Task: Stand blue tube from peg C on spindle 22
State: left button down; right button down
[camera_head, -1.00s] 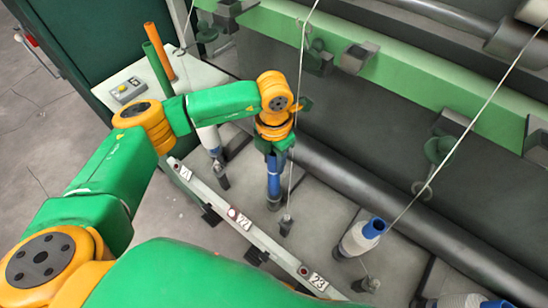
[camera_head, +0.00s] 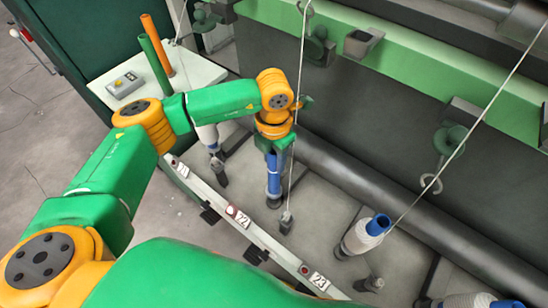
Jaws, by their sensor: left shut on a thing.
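My left gripper (camera_head: 275,146) points down and is shut on the upper end of the blue tube (camera_head: 273,178). The tube is upright, with its lower end at the spindle place behind the label 22 (camera_head: 241,217) on the pale rail. Spindle 22 itself is hidden by the tube; I cannot tell whether the tube is fully seated. A small dark block (camera_head: 286,222) with a thread running up from it stands just in front of the tube. My right gripper is not in view.
A wound bobbin (camera_head: 208,137) stands at the left neighbouring place, and another with a blue top (camera_head: 364,236) at place 23. A green tube (camera_head: 155,62) and an orange tube (camera_head: 158,45) stand on the pale table (camera_head: 195,75). Taut threads cross above the spindles.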

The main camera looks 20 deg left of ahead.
pick_arm(q)
jog(key=shift+c, duration=2.2)
grip_release()
notch_tip(320, 180, up, 6)
jog(key=shift+r+b, duration=0.2)
jog(key=shift+b, duration=0.65)
jog(key=shift+r, duration=0.4)
jog(key=shift+f, duration=0.1)
